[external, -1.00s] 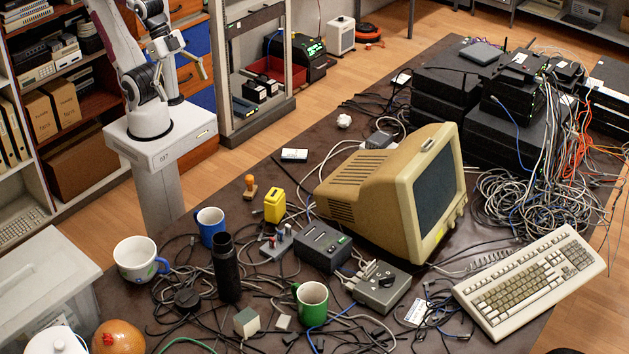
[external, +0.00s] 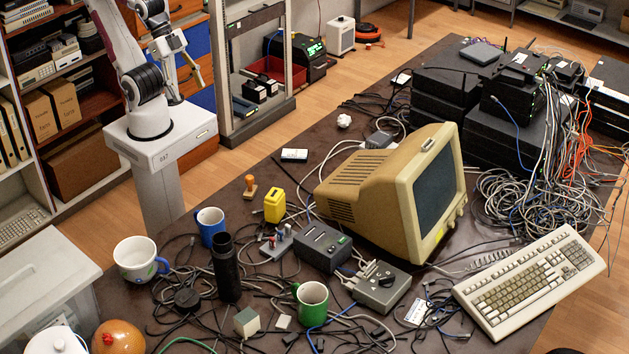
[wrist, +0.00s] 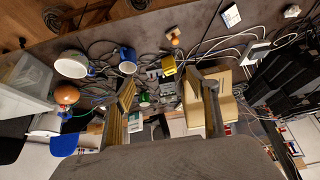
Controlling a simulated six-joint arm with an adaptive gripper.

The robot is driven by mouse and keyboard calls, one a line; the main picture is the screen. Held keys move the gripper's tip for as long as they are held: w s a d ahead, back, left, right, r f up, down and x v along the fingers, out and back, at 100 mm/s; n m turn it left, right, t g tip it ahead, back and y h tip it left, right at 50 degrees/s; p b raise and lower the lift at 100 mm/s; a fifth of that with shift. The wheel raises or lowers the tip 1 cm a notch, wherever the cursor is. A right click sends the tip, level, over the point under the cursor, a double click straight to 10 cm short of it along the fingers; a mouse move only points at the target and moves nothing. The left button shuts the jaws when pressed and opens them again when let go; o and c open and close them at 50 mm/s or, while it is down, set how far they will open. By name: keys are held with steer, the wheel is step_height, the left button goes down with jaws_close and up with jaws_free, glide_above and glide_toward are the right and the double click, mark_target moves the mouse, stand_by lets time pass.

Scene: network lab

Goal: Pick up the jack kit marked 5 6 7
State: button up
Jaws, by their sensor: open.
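My gripper (external: 188,92) is open and empty, hanging beside my pedestal at the upper left of the external view, well away from the cluttered table.
The blue mug (external: 210,226), yellow block (external: 274,206), black cylinder (external: 225,270), dark grey box (external: 322,246) and socketed grey box (external: 382,287) crowd around the block. Loose cables cover the near table. A beige monitor (external: 345,190) stands to the right.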

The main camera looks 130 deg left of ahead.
steer(key=w+a+r+t+y, duration=0.15)
steer(key=w+r, duration=0.25)
steer(key=w, duration=0.5)
steer(key=w+a+r+m+t, duration=0.15)
steer(key=w+r, duration=0.25)
steer(key=w, duration=0.5)
steer(key=w+r+n+t+y, duration=0.15)
steer(key=w+r, duration=0.25)
steer(key=w, duration=0.5)
steer(key=w+d+m+t+h, duration=0.2)
steer(key=w+d+m+h, duration=0.15)
steer(key=w, duration=0.65)
steer(key=w+d+m+t+h, duration=0.2)
steer(key=w+d, duration=0.2)
steer(key=w, duration=0.6)
steer(key=w+d+f+m+g+h, duration=0.3)
steer(key=w+d+f+m+h, duration=0.3)
steer(key=w+d+f, duration=0.45)
steer(key=s+d+f+m+g+h, duration=0.1)
steer(key=s+d+f+g, duration=0.1)
steer(key=f, duration=0.5)
steer(key=s+d+f+m+g+h, duration=0.1)
steer(key=s+d+f+g+h, duration=0.1)
steer(key=d+f, duration=0.3)
steer(key=s+d+f+m+g+h, duration=0.1)
steer(key=s+d+f+g, duration=0.2)
steer(key=f, duration=0.6)
steer(key=shift+d+f+h, duration=0.15)
steer(key=shift+f+h, duration=0.05)
steer(key=shift+h, duration=0.15)
